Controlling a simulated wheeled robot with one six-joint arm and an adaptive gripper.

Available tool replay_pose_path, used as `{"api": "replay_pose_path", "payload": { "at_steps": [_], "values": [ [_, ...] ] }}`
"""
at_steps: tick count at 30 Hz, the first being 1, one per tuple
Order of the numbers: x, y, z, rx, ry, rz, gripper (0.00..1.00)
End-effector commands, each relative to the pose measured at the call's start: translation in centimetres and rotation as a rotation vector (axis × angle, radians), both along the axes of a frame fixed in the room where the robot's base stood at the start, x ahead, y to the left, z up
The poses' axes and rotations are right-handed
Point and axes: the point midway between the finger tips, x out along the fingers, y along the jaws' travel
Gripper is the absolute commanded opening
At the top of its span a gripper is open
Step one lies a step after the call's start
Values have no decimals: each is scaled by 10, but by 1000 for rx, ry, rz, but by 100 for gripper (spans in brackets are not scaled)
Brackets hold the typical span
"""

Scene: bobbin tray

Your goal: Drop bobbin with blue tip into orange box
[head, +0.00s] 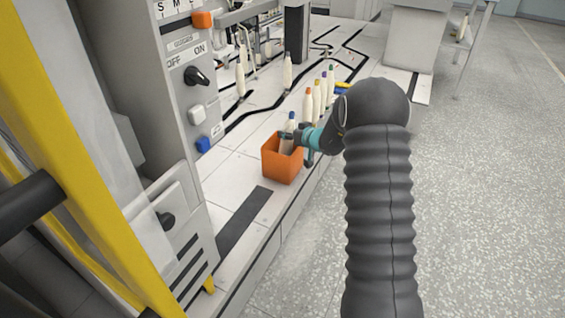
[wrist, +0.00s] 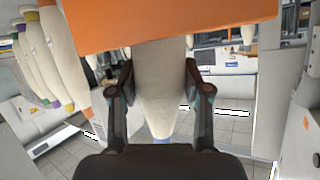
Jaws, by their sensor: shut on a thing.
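The orange box (head: 282,167) stands open-topped on the pale ledge. The bobbin with the blue tip (head: 288,142) is upright over the box opening, tip up, its lower end within the box's outline. My gripper (head: 286,136) reaches in from the right and is shut on this bobbin. In the wrist view my gripper (wrist: 158,88) has one finger on each side of the cream bobbin (wrist: 157,80), with a bit of blue at the bottom. The orange box wall (wrist: 170,22) hides the bobbin's other end there.
Several bobbins with orange, yellow and other tips (head: 308,105) stand in a row behind the box; they also show at the left of the wrist view (wrist: 60,60). Two cream bobbins (head: 240,80) stand further back. A control panel (head: 185,80) rises at left. The ledge in front is clear.

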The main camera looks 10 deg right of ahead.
Motion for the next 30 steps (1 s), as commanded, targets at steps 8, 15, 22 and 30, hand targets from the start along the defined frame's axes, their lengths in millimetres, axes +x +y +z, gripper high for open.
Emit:
{"api": "replay_pose_path", "payload": {
  "at_steps": [8, 15, 22, 30],
  "values": [
    [0, 0, 0, 0, 0, 0, 77],
    [-1, -1, 1, 0, 0, 0, 77],
    [-23, -13, 12, 1, 0, -4, 77],
    [-67, -35, 32, 0, -1, -3, 77]
  ]
}}
